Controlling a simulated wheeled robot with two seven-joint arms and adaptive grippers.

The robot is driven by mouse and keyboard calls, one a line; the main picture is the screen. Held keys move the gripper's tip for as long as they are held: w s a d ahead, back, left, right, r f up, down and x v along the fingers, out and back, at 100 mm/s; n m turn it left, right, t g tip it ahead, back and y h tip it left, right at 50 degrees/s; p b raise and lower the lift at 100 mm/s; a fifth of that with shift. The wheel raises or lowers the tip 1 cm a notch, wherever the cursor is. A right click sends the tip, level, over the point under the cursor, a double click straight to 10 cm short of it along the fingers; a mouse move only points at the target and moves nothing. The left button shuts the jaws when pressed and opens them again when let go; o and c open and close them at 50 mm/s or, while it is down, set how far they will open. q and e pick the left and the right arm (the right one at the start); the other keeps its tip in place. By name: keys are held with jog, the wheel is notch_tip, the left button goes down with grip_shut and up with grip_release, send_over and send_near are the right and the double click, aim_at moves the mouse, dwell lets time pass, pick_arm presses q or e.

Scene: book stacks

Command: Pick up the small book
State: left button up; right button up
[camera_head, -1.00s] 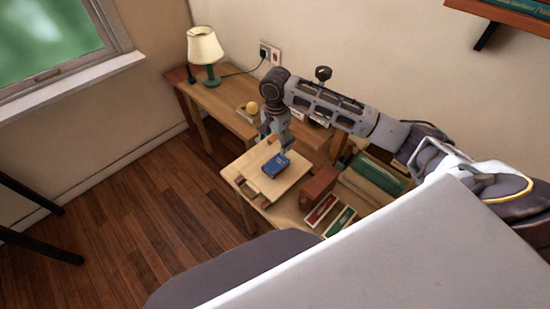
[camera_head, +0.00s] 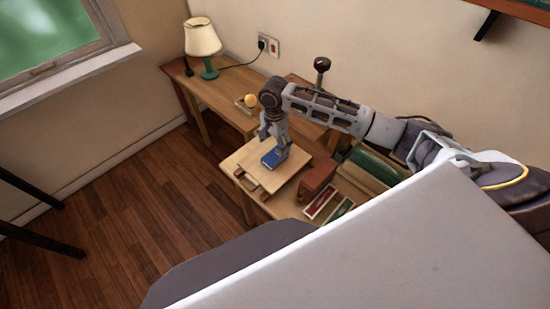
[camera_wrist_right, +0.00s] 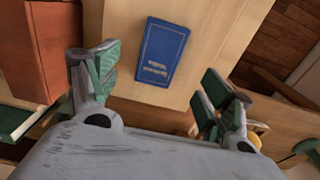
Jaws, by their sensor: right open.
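The small book is blue (camera_head: 271,159) and lies flat on a pale wooden board (camera_head: 237,160) on the table. In the right wrist view, the blue book (camera_wrist_right: 162,52) shows yellow lettering on its cover and lies beyond the fingertips, between their lines. My right gripper (camera_head: 274,146) hangs above the book, pointing down. It also shows in the right wrist view (camera_wrist_right: 160,82), with its green-padded fingers spread wide and nothing between them. Whether it touches the book cannot be told from the head view. My left gripper is not in view.
A reddish-brown box-like book (camera_head: 318,176) stands right of the board. Red and green books (camera_head: 321,203) lie in front of it, with larger green books (camera_head: 377,165) behind. A lamp (camera_head: 203,42) stands at the back left.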

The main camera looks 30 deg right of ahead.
aim_at(275, 156)
jog(key=shift+f, duration=1.35)
jog(key=shift+d+f, duration=0.15)
jog(key=shift+f, duration=2.45)
jog(key=c, duration=1.2)
